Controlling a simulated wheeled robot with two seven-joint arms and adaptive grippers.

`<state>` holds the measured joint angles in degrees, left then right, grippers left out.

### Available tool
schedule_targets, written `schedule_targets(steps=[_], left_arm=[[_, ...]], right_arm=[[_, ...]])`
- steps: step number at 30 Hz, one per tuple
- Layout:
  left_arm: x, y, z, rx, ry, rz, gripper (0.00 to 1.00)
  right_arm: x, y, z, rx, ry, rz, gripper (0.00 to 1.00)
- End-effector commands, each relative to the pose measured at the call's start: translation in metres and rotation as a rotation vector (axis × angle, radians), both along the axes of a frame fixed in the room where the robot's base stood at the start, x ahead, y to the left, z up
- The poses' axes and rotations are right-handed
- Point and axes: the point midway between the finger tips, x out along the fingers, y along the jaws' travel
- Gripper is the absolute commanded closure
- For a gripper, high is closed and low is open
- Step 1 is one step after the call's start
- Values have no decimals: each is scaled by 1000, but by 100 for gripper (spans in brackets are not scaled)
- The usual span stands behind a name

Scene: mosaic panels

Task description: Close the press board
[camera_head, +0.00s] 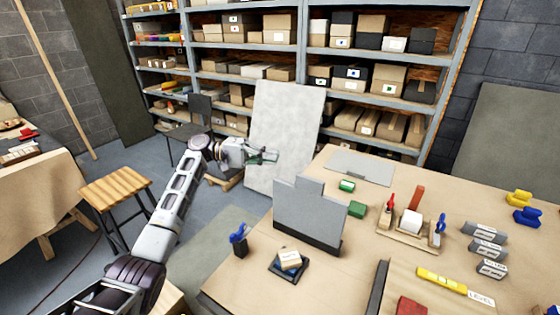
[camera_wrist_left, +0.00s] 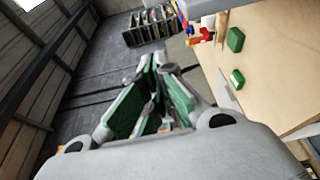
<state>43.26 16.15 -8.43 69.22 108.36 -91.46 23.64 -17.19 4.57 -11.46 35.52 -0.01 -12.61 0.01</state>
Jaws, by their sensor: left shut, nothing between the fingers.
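The press board looks to be the grey board (camera_head: 308,215) standing upright near the left edge of the table in the head view, with a stepped top edge and a dark strip along its foot. It looks open. My left gripper (camera_head: 263,156) is beyond the board and up-left of it in the picture, apart from it. The gripper's green-padded fingers are shut and empty; they also fill the middle of the left wrist view (camera_wrist_left: 157,75). My right gripper is not in view.
A flat grey plate (camera_head: 360,167) lies at the table's far edge. Green blocks (camera_head: 356,209) sit right of the board. A dark tray (camera_head: 277,267) and a blue-handled tool (camera_head: 238,238) are in front. A pale panel (camera_head: 283,130) leans against the shelves.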

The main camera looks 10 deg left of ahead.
Motion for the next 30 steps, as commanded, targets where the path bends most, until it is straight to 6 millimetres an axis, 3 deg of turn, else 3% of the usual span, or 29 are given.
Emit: schedule_targets(steps=[8, 24, 30], left_arm=[[-2, -26, 1, -1, 0, -2, 100], [-6, -97, 0, 0, 1, -2, 100], [-20, -89, 0, 1, 1, 1, 100]], right_arm=[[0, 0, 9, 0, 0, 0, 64], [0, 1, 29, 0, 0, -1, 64], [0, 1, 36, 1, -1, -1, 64]])
